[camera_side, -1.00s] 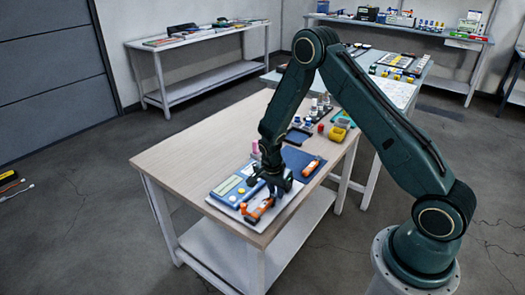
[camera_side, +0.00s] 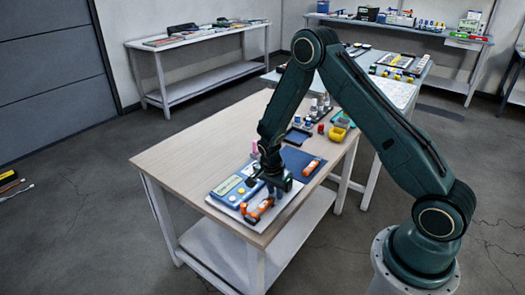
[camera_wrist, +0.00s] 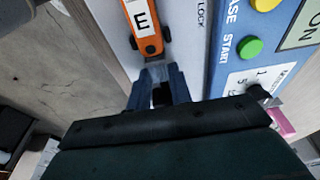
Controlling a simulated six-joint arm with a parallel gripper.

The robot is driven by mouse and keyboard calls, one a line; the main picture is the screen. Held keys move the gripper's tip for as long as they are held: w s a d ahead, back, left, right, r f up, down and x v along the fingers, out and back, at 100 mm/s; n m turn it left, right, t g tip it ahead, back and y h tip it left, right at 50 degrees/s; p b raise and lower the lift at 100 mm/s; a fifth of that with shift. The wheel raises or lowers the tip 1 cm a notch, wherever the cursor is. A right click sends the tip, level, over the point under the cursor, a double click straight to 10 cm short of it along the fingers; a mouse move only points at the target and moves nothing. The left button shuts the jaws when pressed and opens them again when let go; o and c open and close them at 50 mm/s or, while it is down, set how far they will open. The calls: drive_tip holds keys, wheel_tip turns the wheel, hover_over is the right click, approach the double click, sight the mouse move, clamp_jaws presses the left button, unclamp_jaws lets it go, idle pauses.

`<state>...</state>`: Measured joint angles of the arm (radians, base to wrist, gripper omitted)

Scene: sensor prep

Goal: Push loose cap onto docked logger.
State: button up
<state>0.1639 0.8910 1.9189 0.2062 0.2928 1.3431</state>
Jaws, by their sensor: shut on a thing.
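In the side view an orange and white logger (camera_side: 259,211) lies on the light board at the table's front corner, beside my gripper (camera_side: 268,196).
A blue panel (camera_wrist: 232,72) with green and yellow buttons lies right of the logger in the wrist view. Another orange piece (camera_side: 311,167) lies on a dark blue mat (camera_side: 300,155). Small bottles and a yellow bin (camera_side: 338,133) stand farther back. The table's left part is clear.

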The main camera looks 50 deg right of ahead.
idle(0.4)
drive_tip(key=o, duration=1.1)
drive_tip(key=shift+o, duration=0.2)
drive_tip(key=shift+r, duration=0.75)
drive_tip(key=shift+r, duration=2.85)
